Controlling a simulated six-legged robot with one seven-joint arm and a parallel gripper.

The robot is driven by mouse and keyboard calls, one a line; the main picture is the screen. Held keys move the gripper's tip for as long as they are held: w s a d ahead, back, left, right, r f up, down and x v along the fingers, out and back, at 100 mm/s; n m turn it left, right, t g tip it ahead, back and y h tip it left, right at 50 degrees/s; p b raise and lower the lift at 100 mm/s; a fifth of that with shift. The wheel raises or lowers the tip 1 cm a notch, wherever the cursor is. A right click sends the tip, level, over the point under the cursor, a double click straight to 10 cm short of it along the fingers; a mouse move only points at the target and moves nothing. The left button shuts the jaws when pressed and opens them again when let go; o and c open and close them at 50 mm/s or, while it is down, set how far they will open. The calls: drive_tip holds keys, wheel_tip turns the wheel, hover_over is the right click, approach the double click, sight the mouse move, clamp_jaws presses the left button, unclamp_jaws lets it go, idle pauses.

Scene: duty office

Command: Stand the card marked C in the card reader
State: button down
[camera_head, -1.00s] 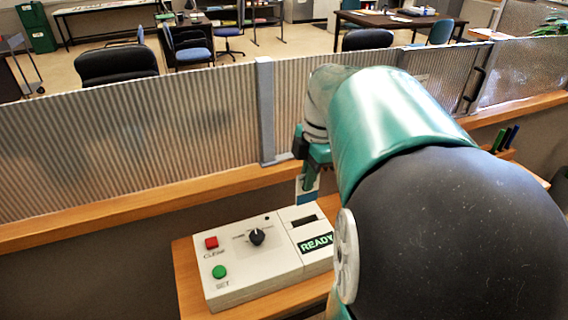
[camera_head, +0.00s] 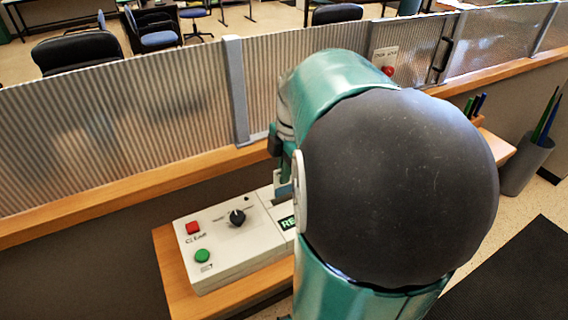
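The card reader (camera_head: 222,261) is a pale box with a red button, a green button, a black dial and a green lit display, of which only "RE" shows. My gripper (camera_head: 283,178) points down over the reader's right part, largely hidden behind my arm. A sliver of a pale blue and white card (camera_head: 284,190) shows below it, and the gripper appears shut on it. No letter on the card can be read. The slot is hidden, so I cannot tell whether the card's lower edge is in it.
The reader stands on a wooden shelf (camera_head: 172,275) below a counter ledge with a corrugated screen (camera_head: 120,130). A red button (camera_head: 388,71) is on the screen. Pens (camera_head: 475,105) stand at the right, and a grey bin (camera_head: 525,165) holds long items. A dark mat (camera_head: 510,275) lies on the floor.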

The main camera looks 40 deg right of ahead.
sight(282, 195)
drive_tip(key=shift+f, duration=2.15)
drive_tip(key=c, duration=1.5)
unclamp_jaws()
drive_tip(key=shift+c, duration=0.2)
drive_tip(key=r, duration=0.4)
drive_tip(key=d+r, duration=0.1)
drive_tip(key=r, duration=0.4)
drive_tip(key=d+r, duration=0.1)
drive_tip(key=r, duration=0.3)
drive_tip(key=shift+s+r, duration=0.3)
drive_tip(key=shift+r, duration=0.05)
drive_tip(key=shift+a, duration=0.1)
